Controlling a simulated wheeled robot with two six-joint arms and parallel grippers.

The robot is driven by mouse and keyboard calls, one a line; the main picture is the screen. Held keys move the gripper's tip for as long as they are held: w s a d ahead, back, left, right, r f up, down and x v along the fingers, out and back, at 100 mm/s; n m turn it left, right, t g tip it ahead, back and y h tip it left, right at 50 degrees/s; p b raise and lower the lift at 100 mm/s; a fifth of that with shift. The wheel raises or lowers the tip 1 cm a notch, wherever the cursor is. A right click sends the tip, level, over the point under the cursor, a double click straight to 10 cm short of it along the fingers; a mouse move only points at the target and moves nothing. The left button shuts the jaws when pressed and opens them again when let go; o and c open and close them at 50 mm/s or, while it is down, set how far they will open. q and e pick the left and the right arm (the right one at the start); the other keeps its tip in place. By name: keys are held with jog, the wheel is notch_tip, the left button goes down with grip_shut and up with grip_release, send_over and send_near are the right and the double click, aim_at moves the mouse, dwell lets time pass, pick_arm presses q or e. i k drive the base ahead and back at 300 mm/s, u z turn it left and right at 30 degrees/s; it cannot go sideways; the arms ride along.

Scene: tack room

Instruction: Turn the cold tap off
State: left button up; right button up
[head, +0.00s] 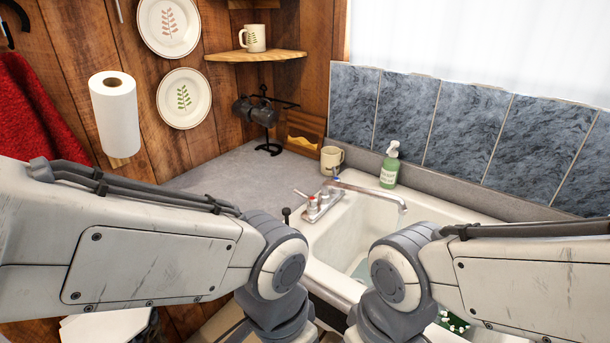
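A chrome faucet (365,190) stands on the back left rim of the white sink (335,237), its spout reaching right over the basin. Its small handles (318,203) sit at the spout's left end, with a red mark near one and a blue mark near the other. The handles are too small to tell how far each is turned. I see no clear water stream at the spout tip; my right arm hides the area below it. Both my arms reach in from the sides and bend down near the sink's front. Their grippers are out of frame.
A green soap bottle (390,167) and a mug (332,160) stand behind the faucet. The grey counter (225,178) left of the sink is mostly clear. A black mug rack (266,118) stands at the back corner, below a wooden shelf (255,56).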

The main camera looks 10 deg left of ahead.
aim_at(334, 178)
jog(key=u, duration=0.75)
jog(key=i, duration=1)
jog(key=z, duration=0.15)
